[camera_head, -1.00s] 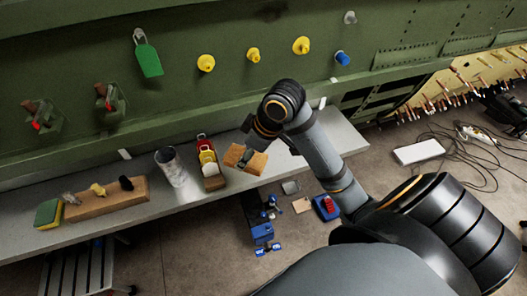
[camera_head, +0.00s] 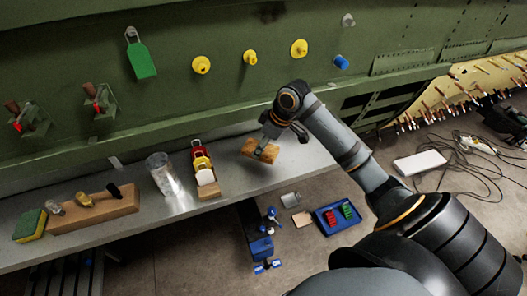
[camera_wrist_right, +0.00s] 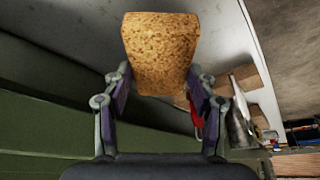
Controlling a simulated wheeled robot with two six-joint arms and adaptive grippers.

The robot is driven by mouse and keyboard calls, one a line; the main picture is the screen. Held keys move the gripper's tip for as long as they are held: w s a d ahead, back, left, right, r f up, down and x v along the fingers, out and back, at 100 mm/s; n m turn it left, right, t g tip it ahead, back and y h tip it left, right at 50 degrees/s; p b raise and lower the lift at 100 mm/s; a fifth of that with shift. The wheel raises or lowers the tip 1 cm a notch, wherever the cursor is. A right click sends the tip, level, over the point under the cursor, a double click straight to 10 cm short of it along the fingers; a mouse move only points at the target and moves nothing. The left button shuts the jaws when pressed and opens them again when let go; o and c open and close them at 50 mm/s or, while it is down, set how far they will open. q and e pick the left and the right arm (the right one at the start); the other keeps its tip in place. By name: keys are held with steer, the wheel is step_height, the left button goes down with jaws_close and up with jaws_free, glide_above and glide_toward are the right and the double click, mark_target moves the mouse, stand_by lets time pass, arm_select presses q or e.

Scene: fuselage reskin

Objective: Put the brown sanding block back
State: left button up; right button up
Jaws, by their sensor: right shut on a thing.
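The brown sanding block (camera_head: 261,150) is held over the grey shelf, near its right part. My right gripper (camera_head: 266,144) is shut on it. In the right wrist view the brown block (camera_wrist_right: 160,52) sits between the two fingers of my right gripper (camera_wrist_right: 158,88). The head view does not clearly show whether the block touches the shelf. My left gripper is in neither view.
The grey shelf (camera_head: 225,205) runs below the green fuselage panel (camera_head: 215,110). On it stand a wooden holder with coloured tags (camera_head: 204,172), a clear cylinder (camera_head: 162,174), a wooden block with plugs (camera_head: 92,208) and a green-yellow sponge (camera_head: 30,225). Shelf right of the block is clear.

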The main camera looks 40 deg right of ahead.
mark_target(264, 152)
steer(key=shift+w+d+f, duration=0.2)
steer(key=shift+w+f, duration=0.1)
steer(key=shift+f, duration=0.05)
steer(key=f, duration=0.1)
steer(key=f+p, duration=0.1)
steer(key=f, duration=0.1)
steer(key=shift+w+d, duration=0.1)
steer(key=shift+d, duration=0.15)
steer(key=shift+f, duration=0.45)
steer(key=o, duration=1)
steer(key=b+v, duration=0.1)
steer(key=v, duration=0.9)
steer(key=shift+d+r, duration=0.2)
steer(key=shift+v, duration=0.8)
steer(key=shift+a+f, duration=0.1)
steer(key=shift+a, duration=0.1)
